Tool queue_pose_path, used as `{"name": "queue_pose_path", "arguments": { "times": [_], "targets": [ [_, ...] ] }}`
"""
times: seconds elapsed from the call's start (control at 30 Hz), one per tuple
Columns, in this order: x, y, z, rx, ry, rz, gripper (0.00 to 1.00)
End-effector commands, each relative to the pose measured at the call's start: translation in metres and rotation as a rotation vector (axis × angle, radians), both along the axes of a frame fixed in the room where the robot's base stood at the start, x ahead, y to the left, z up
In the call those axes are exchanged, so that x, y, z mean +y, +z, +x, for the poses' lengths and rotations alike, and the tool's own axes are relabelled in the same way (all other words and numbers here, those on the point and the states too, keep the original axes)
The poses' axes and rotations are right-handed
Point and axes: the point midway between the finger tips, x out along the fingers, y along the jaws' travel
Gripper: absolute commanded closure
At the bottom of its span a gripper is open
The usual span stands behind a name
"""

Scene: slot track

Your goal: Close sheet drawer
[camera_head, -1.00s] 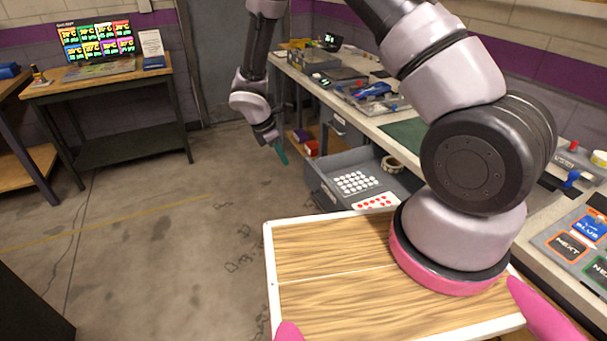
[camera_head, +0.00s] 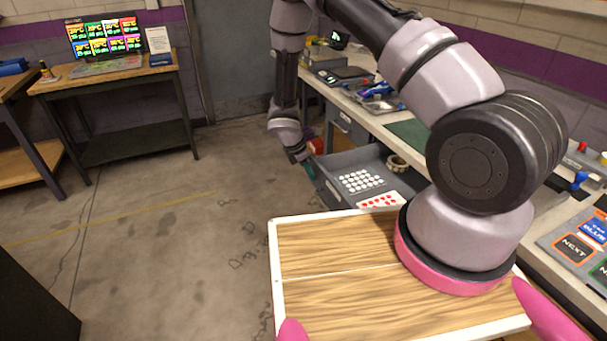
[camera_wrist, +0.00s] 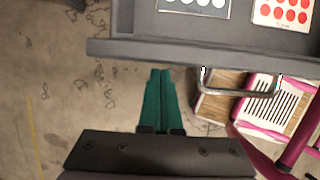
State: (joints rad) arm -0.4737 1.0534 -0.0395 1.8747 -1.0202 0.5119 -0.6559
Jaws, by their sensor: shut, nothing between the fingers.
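The grey sheet drawer (camera_head: 331,189) stands open under the workbench. A sheet with white dots (camera_head: 361,181) and a sheet with red dots (camera_head: 380,201) lie in it. In the wrist view the drawer front (camera_wrist: 190,52) crosses the upper part, with a metal bar handle (camera_wrist: 240,92) at its right. My gripper (camera_head: 309,170) is beside the far end of the drawer front, on its outer side. In the wrist view the green fingers (camera_wrist: 160,80) are together and empty, just short of the drawer front and left of the handle. Contact cannot be told.
The workbench (camera_head: 352,112) carries several tools and trays. A roll of tape (camera_head: 396,163) lies at the drawer's back. A side table with a screen (camera_head: 104,37) stands at the far left. The floor (camera_head: 150,230) left of the drawer is clear.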

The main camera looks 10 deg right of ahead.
Motion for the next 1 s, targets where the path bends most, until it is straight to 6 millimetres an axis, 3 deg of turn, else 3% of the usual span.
{"name": "queue_pose_path", "arguments": {
  "times": [0.37,0.57,0.77,1.0],
  "targets": [
    [-0.001,0.000,0.000,0.000,0.000,0.000,1.00],
    [-0.016,0.000,0.004,-0.001,-0.001,-0.001,1.00],
    [-0.053,0.000,0.014,-0.001,-0.003,-0.002,1.00],
    [-0.116,0.000,0.030,-0.001,-0.005,-0.002,1.00]
  ]
}}
